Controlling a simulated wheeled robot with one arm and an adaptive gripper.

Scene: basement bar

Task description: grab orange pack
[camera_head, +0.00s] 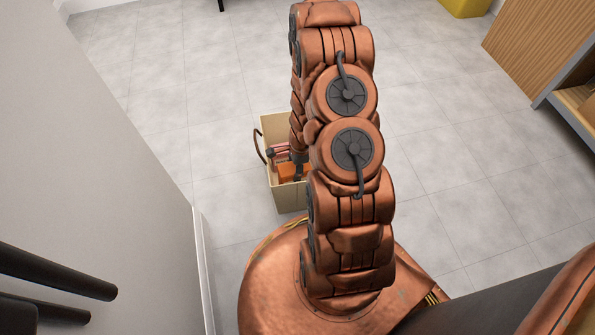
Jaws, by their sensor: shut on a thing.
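The orange pack (287,173) shows inside a cream-coloured box (290,202) on the floor, partly hidden behind my arm. My gripper (299,160) reaches down into the box at the pack, shut on it. Most of the gripper and its fingertips are small, dark and partly hidden by my arm, so the exact grip on the pack does not show.
A red and white item (279,152) lies in the box beside the pack. The box has a dark curved handle (257,146) on its left. A grey wall or panel (120,150) is close on the left, a wooden cabinet (535,40) at upper right. Tiled floor (450,150) to the right is clear.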

